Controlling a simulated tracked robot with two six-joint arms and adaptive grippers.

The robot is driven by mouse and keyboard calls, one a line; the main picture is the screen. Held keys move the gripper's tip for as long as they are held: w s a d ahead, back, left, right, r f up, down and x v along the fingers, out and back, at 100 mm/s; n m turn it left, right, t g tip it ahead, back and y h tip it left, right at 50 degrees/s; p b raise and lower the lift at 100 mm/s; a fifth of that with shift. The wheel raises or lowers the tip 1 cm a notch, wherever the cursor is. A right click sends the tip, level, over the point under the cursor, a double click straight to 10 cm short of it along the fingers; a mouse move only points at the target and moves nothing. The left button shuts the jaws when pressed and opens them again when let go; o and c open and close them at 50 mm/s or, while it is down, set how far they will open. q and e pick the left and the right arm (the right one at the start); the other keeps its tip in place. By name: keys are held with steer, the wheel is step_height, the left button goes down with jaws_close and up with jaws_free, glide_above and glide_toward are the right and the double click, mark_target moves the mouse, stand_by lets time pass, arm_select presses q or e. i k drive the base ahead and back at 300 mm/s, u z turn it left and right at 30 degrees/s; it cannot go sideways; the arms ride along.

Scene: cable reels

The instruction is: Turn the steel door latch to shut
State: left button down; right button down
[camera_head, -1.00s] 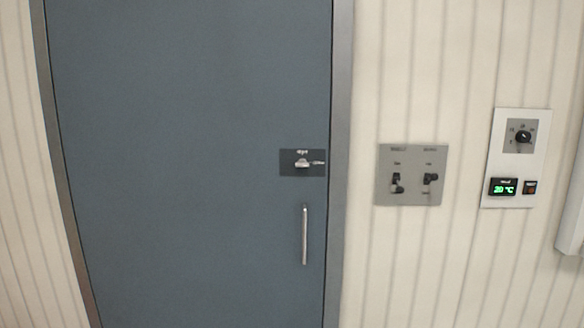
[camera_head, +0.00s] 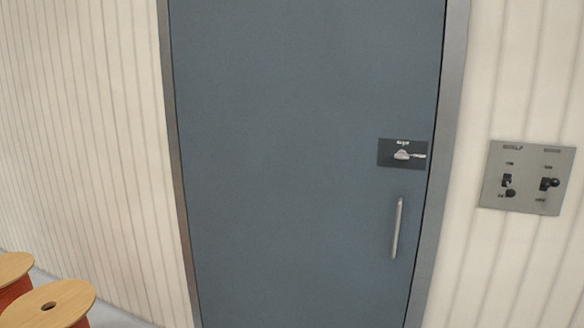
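The steel door latch (camera_head: 403,154) sits on a dark plate near the right edge of the blue-grey door (camera_head: 300,180). Its lever lies about level and points right, towards the door frame. The lettering on the plate is too small to read. A vertical steel pull handle (camera_head: 397,228) is on the door below the latch. The door stands flush in its grey frame. Neither of my grippers is in view.
A grey panel (camera_head: 527,150) with two black switches is on the ribbed cream wall right of the door. Cable reels (camera_head: 58,300) with wooden flanges stand at the lower left. Some grey floor shows beside them.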

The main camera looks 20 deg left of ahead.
mark_target(402, 155)
steer(key=z, duration=0.1)
steer(key=k, duration=0.35)
steer(key=u, duration=0.75)
steer(key=i, duration=2.1)
steer(key=z, duration=0.65)
steer(key=k, duration=0.75)
steer(key=z, duration=0.25)
